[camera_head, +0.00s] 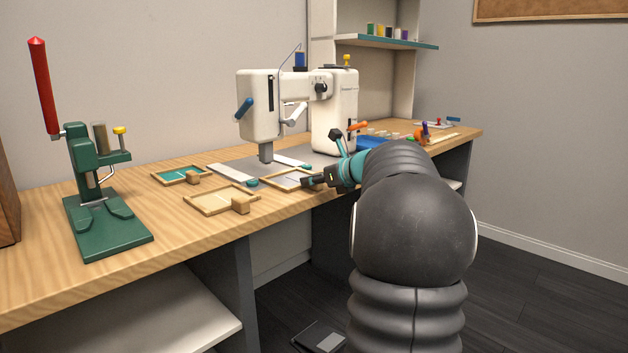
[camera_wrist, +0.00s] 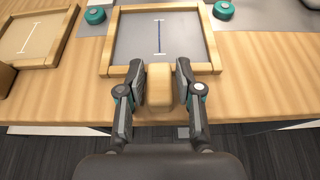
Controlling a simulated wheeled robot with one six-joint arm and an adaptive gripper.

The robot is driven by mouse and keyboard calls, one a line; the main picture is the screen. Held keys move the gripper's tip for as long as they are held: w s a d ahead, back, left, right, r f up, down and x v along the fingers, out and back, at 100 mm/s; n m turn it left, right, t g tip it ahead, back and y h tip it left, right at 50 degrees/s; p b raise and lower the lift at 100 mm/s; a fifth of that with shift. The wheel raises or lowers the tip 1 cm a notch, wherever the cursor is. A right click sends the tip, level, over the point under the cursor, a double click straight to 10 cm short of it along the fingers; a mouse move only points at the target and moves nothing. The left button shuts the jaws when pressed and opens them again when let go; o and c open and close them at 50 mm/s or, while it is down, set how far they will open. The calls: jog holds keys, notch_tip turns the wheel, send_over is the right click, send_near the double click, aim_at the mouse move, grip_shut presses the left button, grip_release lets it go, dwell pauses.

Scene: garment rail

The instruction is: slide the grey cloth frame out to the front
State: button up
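The grey cloth frame (camera_wrist: 117,45) is a light wooden frame around grey cloth with a dark blue stitched line. It lies flat at the bench's front edge, its wooden block handle (camera_wrist: 160,88) facing me. In the head view the frame (camera_head: 290,180) sits in front of the sewing machine. My gripper (camera_wrist: 161,68) has one finger on each side of the handle, very close to it. I cannot tell whether both fingers press on it. In the head view my gripper (camera_head: 313,182) is at the frame's front, and my arm hides part of the bench.
A tan cloth frame (camera_head: 220,199) and a green cloth frame (camera_head: 180,174) lie to the left. Green round knobs (camera_wrist: 95,16) (camera_wrist: 224,10) flank the grey frame's far end. The white sewing machine (camera_head: 262,105) stands behind. The space before the bench edge is clear.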

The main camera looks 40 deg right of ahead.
jog(key=shift+o, duration=0.7)
jog(key=v, duration=1.2)
